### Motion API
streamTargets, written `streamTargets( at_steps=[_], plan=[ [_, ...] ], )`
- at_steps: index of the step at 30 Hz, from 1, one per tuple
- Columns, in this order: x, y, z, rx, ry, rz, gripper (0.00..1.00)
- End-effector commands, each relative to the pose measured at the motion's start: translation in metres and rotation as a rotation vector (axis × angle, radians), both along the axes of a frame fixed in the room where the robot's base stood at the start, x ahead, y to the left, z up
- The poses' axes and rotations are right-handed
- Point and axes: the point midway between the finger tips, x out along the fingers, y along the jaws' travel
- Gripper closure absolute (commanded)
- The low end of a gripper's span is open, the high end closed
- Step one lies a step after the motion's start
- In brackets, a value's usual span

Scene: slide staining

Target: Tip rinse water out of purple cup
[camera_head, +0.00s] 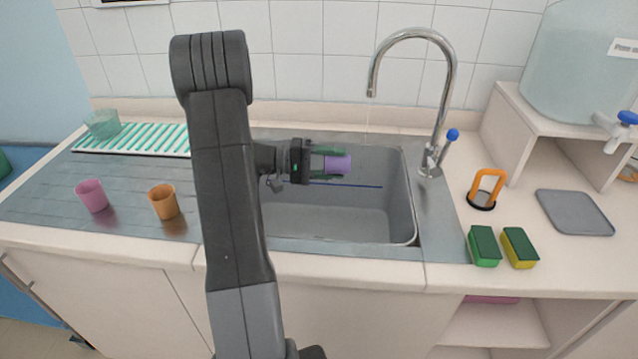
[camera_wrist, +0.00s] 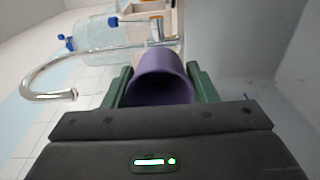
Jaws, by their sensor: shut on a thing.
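The purple cup (camera_head: 337,164) is held by my gripper (camera_head: 330,163) over the left part of the grey sink basin (camera_head: 350,222). The green fingers are shut on both sides of the cup.
A pink cup (camera_head: 92,196) and an orange cup (camera_head: 163,201) stand on the drainboard at left. A greenish bowl (camera_head: 102,124) sits on the striped rack (camera_head: 140,139). Two sponges (camera_head: 485,246), an orange-handled item (camera_head: 487,188) and a grey tray (camera_head: 574,212) lie at right. A water tank (camera_head: 580,60) stands behind.

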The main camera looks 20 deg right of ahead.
Motion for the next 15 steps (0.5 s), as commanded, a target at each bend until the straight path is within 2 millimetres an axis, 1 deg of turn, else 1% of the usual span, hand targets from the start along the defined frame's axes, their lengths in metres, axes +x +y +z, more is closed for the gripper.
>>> streamTargets(
  at_steps=[7,15],
  plan=[
    [0.0005,0.001,0.0035,-0.032,0.012,0.0,0.72],
    [0.0009,0.002,-0.0009,-0.066,0.026,0.0,0.72]
  ],
)
